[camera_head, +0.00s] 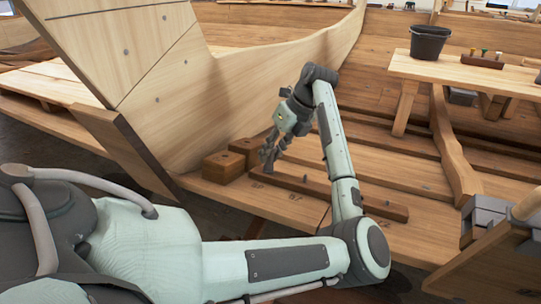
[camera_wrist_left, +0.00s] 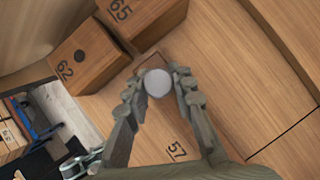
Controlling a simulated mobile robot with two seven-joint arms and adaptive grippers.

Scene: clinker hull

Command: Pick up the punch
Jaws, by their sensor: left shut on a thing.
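The punch (camera_wrist_left: 157,83) shows in the left wrist view as a round grey end seen nearly end-on, between the two fingers. My left gripper (camera_head: 269,157) is shut on it, pointing down over the low plank beside the wooden blocks. In the head view the punch cannot be made out apart from the dark fingers. Its lower part is hidden in the wrist view, so I cannot tell whether it touches the wood below. My right gripper is not in view.
Two wooden blocks, marked 62 (camera_wrist_left: 90,70) and 65 (camera_wrist_left: 140,15), stand close by the gripper. A long dark wooden strip (camera_head: 335,194) lies to its right. A bench (camera_head: 455,76) with a black bucket (camera_head: 429,43) stands at upper right. Hull planking (camera_head: 125,50) rises at left.

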